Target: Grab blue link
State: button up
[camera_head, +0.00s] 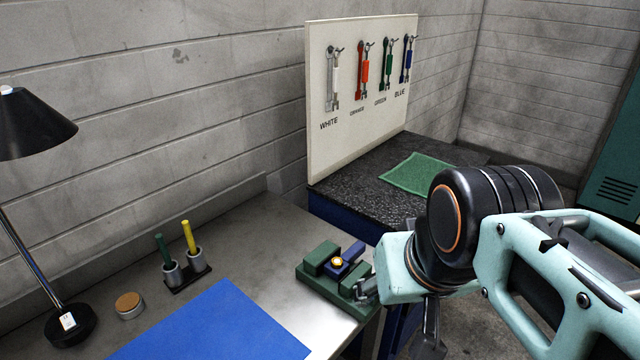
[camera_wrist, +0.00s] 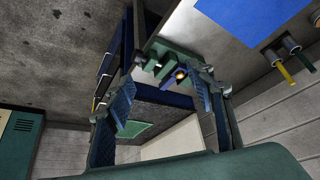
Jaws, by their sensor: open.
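A dark blue link (camera_head: 352,252) sits in a green block fixture (camera_head: 316,281) at the right end of the metal bench, with a yellow round pin (camera_head: 338,262) at its near end. The link and pin also show in the wrist view, where the lit pin (camera_wrist: 180,73) lies between my fingers in the picture. My gripper (camera_head: 398,314) is open and empty, with one finger close to the fixture's right side and the other lower right. In the wrist view my gripper (camera_wrist: 163,88) has its fingers spread wide. I cannot tell whether a finger touches the fixture.
A white board (camera_head: 330,150) holds hanging wrenches labelled WHITE, ORANGE, GREEN and BLUE. A green mat (camera_head: 418,173) lies on the dark counter. A blue mat (camera_head: 215,325), a holder with green and yellow sticks (camera_head: 188,275), a round tin (camera_head: 129,305) and a lamp (camera_head: 35,125) stand left.

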aim_at(355, 251)
jog(key=i+l+u, duration=0.15)
jog(key=l, duration=0.2)
jog(key=i+l+u, duration=0.15)
jog(key=l, duration=0.25)
jog(key=i+l+u, duration=0.15)
jog(key=l, duration=0.25)
jog(key=i+l+u, duration=0.2)
jog(key=l, duration=0.25)
jog(key=i+l+u, duration=0.15)
jog(key=l, duration=0.3)
